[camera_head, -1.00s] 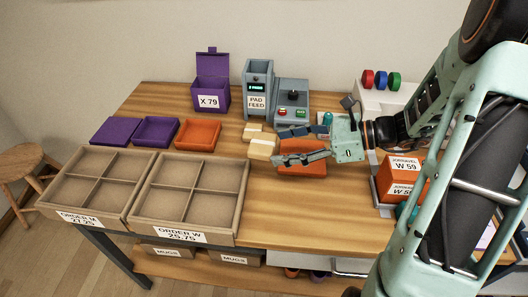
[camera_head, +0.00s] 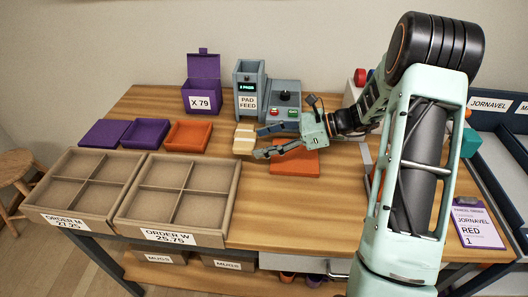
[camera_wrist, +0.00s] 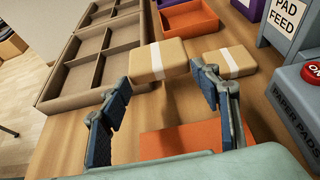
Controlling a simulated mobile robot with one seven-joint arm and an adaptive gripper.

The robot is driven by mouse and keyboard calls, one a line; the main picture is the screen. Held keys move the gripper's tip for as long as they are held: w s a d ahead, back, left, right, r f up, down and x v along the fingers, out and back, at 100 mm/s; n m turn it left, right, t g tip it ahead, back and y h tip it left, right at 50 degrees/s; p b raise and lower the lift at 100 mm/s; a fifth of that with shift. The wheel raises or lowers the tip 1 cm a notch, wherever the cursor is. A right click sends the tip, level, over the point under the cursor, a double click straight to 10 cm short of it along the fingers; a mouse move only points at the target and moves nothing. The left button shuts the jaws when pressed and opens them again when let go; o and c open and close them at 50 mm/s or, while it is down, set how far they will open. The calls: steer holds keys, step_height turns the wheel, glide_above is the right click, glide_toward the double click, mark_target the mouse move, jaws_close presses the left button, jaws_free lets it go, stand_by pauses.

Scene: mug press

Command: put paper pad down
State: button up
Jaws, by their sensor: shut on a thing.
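My gripper (camera_head: 261,144) is shut on a paper pad (camera_head: 243,146), a tan block with a pale band. In the wrist view this pad (camera_wrist: 158,61) sits at the far end of my two fingers (camera_wrist: 160,95), low over the wooden tabletop. A dark shadow lies beside it; I cannot tell whether it touches the table. A second, similar pad (camera_wrist: 224,62) lies on the table close by, in front of the pad feed (camera_head: 249,88); it also shows just behind the held pad in the head view (camera_head: 245,130).
An orange flat piece (camera_head: 295,162) lies under my gripper. Orange (camera_head: 188,136) and purple (camera_head: 146,132) trays, a purple lid (camera_head: 104,133) and divided order boxes (camera_head: 180,199) stand to the left. Bare table (camera_head: 265,205) lies in front.

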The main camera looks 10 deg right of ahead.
steer(key=shift+w+f, duration=1.05)
steer(key=shift+f, duration=0.2)
steer(key=shift+w+f+b, duration=0.1)
steer(key=shift+f+b, duration=0.2)
steer(key=shift+f, duration=1.3)
steer(key=shift+f, duration=0.15)
steer(key=o, duration=0.9)
steer(key=shift+c, duration=0.2)
